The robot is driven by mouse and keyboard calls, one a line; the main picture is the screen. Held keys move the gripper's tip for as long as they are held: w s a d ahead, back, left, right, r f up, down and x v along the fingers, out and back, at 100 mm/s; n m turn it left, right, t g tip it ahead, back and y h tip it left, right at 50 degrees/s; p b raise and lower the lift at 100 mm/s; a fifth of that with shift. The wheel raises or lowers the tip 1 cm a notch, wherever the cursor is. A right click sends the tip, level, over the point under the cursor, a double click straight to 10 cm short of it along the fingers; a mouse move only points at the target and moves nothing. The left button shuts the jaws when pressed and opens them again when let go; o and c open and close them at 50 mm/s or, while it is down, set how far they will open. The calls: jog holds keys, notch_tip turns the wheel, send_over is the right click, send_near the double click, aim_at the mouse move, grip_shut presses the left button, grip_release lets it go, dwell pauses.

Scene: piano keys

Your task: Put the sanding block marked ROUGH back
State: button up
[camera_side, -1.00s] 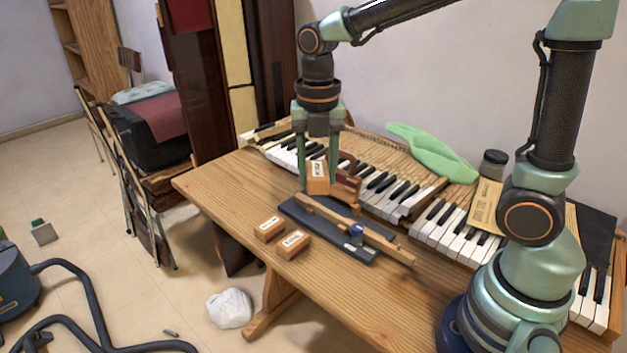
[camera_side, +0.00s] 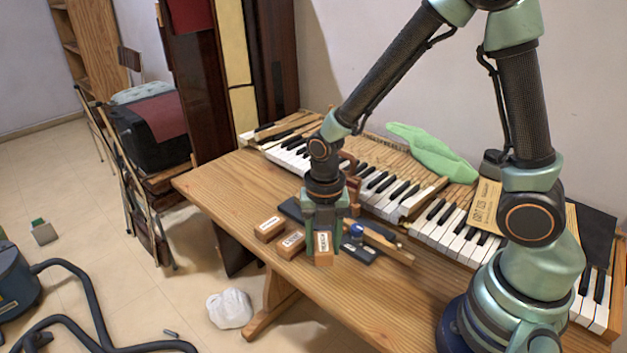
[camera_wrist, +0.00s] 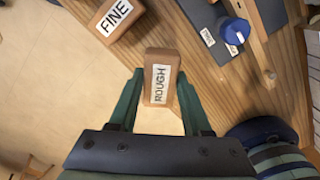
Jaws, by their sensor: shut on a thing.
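My gripper (camera_side: 323,256) is shut on the sanding block marked ROUGH (camera_wrist: 161,86), an upright light-brown block with a white label. In the side view the held block (camera_side: 323,243) is near the front edge of the table, just right of two other labelled blocks. I cannot tell whether it touches the tabletop. In the wrist view it sits between the green fingers (camera_wrist: 158,98), with its label readable. A block marked FINE (camera_wrist: 115,18) lies on the table a short way off. The two resting blocks (camera_side: 269,229) (camera_side: 291,243) stand side by side in the side view.
A dark board (camera_side: 362,254) with a wooden strip (camera_side: 390,246) and a blue-capped bottle (camera_side: 357,232) lies just right of my gripper. Piano keys (camera_side: 455,234) run behind. The wooden table (camera_side: 215,185) is clear at its left; its front edge is close.

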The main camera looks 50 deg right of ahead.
aim_at(322, 270)
jog(key=shift+f, duration=2.3)
jog(key=shift+f, duration=0.15)
jog(key=o, duration=1.2)
